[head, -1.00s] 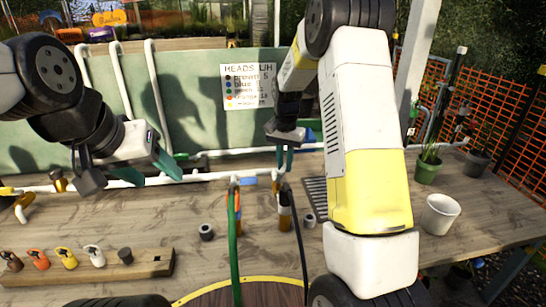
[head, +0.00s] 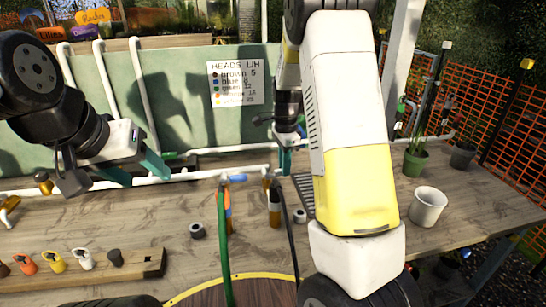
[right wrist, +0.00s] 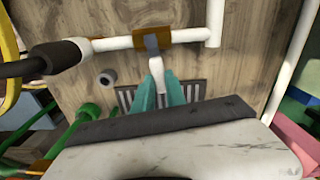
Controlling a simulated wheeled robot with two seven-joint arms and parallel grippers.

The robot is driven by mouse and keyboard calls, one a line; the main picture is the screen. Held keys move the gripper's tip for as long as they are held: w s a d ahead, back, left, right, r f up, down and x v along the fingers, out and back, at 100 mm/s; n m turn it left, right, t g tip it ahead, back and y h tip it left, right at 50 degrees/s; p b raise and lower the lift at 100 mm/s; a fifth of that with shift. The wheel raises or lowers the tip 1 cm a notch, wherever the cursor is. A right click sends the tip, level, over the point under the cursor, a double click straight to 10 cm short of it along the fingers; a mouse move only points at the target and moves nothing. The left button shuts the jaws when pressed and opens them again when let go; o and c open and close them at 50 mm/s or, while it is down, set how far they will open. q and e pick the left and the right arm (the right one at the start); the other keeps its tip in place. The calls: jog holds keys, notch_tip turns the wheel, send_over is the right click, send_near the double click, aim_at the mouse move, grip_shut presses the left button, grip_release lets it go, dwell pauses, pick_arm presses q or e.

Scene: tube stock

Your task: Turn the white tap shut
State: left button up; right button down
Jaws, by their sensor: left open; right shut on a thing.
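The white tap's lever (right wrist: 157,73) shows in the right wrist view between the teal fingers of my right gripper (right wrist: 158,92), which is shut on it. The lever points away from its brass body (right wrist: 168,36), roughly across the white pipe (right wrist: 112,43). In the head view my right gripper (head: 285,162) is over the pipe near the bench's middle, and the lever is hidden there. My left gripper (head: 138,172) is open and empty, above the pipe further left.
A blue-handled tap (head: 236,178) with a green hose (head: 224,245) is just left of my right gripper. A black hose (head: 292,240) hangs close by. A wooden rack (head: 152,264) with coloured fittings lies front left. A white pot (head: 428,206) stands right.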

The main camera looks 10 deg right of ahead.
jog(key=shift+s+m, duration=0.35)
jog(key=shift+m, duration=0.35)
jog(key=c, duration=1.4)
grip_release()
jog(key=shift+o, duration=0.2)
notch_tip(320, 180, up, 8)
jog(key=shift+f, duration=0.1)
jog(key=shift+s, duration=0.1)
